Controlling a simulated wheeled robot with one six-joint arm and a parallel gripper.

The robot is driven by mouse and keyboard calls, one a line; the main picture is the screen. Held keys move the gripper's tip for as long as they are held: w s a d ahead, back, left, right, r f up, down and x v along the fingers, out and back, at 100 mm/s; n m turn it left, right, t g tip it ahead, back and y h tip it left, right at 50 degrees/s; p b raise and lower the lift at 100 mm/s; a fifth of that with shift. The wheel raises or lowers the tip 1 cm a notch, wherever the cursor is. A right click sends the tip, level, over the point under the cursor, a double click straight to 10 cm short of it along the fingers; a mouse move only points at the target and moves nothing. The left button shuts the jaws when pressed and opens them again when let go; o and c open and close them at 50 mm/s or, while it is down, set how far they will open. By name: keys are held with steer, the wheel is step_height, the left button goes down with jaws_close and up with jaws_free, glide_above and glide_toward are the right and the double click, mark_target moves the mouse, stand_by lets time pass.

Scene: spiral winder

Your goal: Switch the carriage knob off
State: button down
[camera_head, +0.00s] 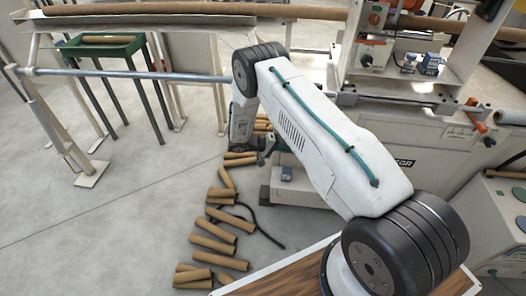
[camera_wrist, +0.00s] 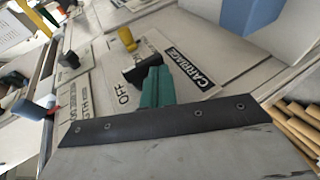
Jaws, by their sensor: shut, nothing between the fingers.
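The carriage knob (camera_wrist: 143,68) is black and sits on a pale panel in the wrist view. An "OFF" label (camera_wrist: 123,94) lies to its left and a "CARRIAGE" label (camera_wrist: 187,64) to its right. My gripper (camera_wrist: 156,80) has green fingers, shut with nothing between them. Its tips are right at the near side of the knob and cover part of it. I cannot tell whether they touch it. In the head view I cannot make out the knob, and my arm hides part of the machine.
A red-ended part (camera_wrist: 29,110) is at the left, and a blue block (camera_wrist: 250,14) at the upper right. In the head view, several cardboard tubes (camera_head: 212,243) lie on the floor, and a green tray table (camera_head: 99,48) stands at the left.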

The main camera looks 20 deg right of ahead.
steer(key=shift+s+d+r, duration=0.15)
steer(key=shift+d, duration=0.35)
steer(key=shift+r, duration=0.1)
steer(key=shift+s+d+r, duration=0.25)
steer(key=shift+s+d, duration=0.1)
steer(key=shift+d, duration=0.15)
steer(key=w+a, duration=0.3)
steer(key=a, duration=0.7)
steer(key=shift+a+r, duration=0.25)
steer(key=shift+r, duration=0.1)
